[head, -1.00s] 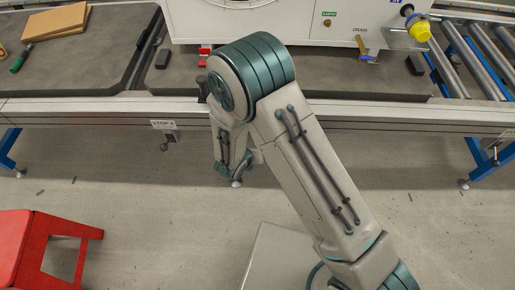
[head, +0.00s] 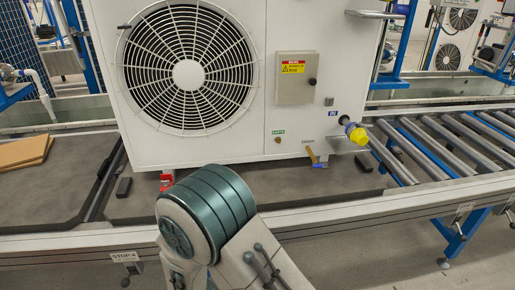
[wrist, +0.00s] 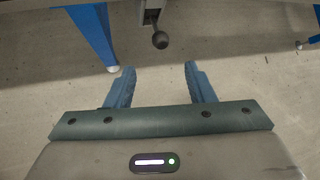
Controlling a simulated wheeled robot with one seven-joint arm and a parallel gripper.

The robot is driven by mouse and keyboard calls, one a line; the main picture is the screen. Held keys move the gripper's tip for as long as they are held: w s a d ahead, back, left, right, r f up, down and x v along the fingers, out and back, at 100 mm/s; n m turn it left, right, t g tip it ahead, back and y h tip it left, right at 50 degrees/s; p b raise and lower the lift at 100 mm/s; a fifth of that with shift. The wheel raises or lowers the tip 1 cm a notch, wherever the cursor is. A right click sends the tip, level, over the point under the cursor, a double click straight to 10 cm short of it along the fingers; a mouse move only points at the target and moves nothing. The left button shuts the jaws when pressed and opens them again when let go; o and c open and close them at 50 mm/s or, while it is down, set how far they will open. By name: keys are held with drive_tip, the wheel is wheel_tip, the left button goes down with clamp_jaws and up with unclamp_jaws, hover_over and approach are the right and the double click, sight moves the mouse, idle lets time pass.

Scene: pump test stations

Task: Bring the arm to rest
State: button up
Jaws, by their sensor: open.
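My arm (head: 215,215) shows at the bottom middle of the head view, in front of the conveyor's near rail. Its outer part and gripper are out of that view. In the wrist view my gripper (wrist: 160,85) is open, with two blue fingers apart and nothing between them. Beyond the fingertips are the grey floor and a lever with a dark ball knob (wrist: 160,40), which hangs under the rail. The fingers look clear of the knob. A blue stand leg (wrist: 93,38) is to the left of it.
A white fan unit (head: 235,75) stands on a dark pallet (head: 270,203) behind the arm. A yellow plug (head: 358,134) sticks out at its right. The near rail (head: 370,215) carries a STOP 4 label (head: 125,257). Rollers (head: 450,140) lie to the right.

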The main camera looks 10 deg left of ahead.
drive_tip(key=w+d+r+m+g+h+p, duration=0.2)
drive_tip(key=w+d+r+m+p, duration=0.1)
drive_tip(key=d+r+m, duration=0.65)
drive_tip(key=w+d+r+m+g+h+p, duration=0.1)
drive_tip(key=w+d+r+m+h+p, duration=0.2)
drive_tip(key=d+r+m, duration=0.6)
drive_tip(key=s+d+r+m+g+y+p, duration=0.1)
drive_tip(key=s+d+r+m+y+p, duration=0.1)
drive_tip(key=s+d+r+m, duration=0.2)
drive_tip(key=s+d+r+m+g+y+p, duration=0.1)
drive_tip(key=s+d+r+m+y+p, duration=0.1)
drive_tip(key=s+d+r+m, duration=0.3)
drive_tip(key=s+d+r+m+y+p, duration=0.1)
drive_tip(key=s+d+r+m+p, duration=0.2)
drive_tip(key=r+m, duration=0.8)
wheel_tip(320, 180, up, 3)
drive_tip(key=shift+s+d+r+m+g+y+p, duration=0.2)
drive_tip(key=shift+s+d+m+g+y+p, duration=0.15)
drive_tip(key=shift+s+d, duration=0.65)
drive_tip(key=shift+w, duration=0.15)
